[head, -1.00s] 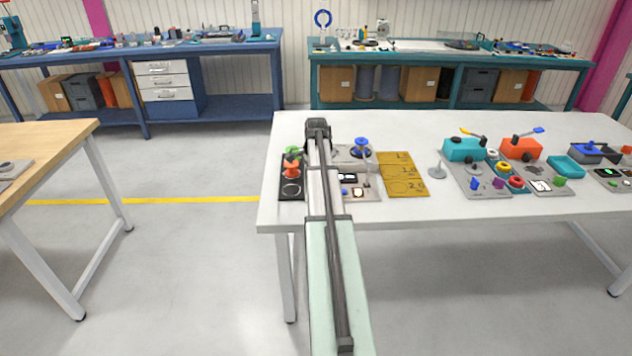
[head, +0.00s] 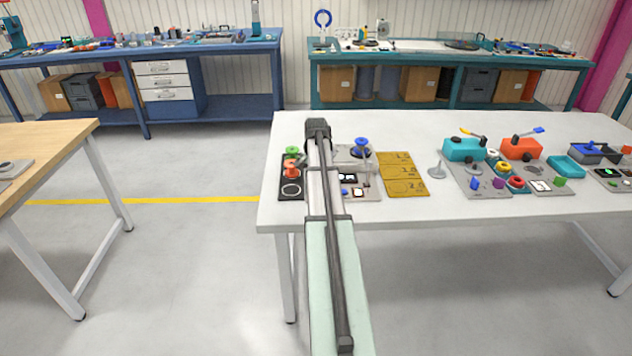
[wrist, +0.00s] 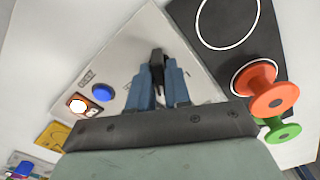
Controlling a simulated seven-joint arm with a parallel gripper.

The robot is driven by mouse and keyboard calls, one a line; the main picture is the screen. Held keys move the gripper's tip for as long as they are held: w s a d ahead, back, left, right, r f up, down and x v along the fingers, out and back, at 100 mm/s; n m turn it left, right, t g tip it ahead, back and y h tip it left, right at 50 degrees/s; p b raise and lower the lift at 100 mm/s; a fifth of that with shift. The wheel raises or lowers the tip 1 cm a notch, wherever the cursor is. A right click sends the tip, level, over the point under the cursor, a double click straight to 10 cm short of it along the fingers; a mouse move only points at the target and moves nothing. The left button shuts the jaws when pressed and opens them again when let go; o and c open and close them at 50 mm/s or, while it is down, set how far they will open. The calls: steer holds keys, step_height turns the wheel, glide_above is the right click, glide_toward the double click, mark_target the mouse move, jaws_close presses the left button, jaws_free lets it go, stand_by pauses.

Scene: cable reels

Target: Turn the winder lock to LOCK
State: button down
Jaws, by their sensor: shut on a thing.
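In the wrist view my gripper (wrist: 160,88) has its blue fingers closed around a small black lever (wrist: 157,58), which I take to be the winder lock. The lever stands on a light grey panel (wrist: 125,50). Small dark lettering is printed on the panel left of the fingers, but I cannot read it, nor tell which mark the lever points to. The fingers hide the lever's lower part. In the head view my own arm covers the gripper and lever; the grey panel (head: 372,192) shows at the arm's right.
A blue button (wrist: 103,92) and a lit button (wrist: 78,106) sit left of the fingers. A blue spool (head: 361,144) and yellow boards (head: 402,173) lie further right.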

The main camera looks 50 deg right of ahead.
steer(key=n, duration=0.6)
stand_by(0.3)
steer(key=c, duration=1.1)
jaws_free()
steer(key=shift+r, duration=3.5)
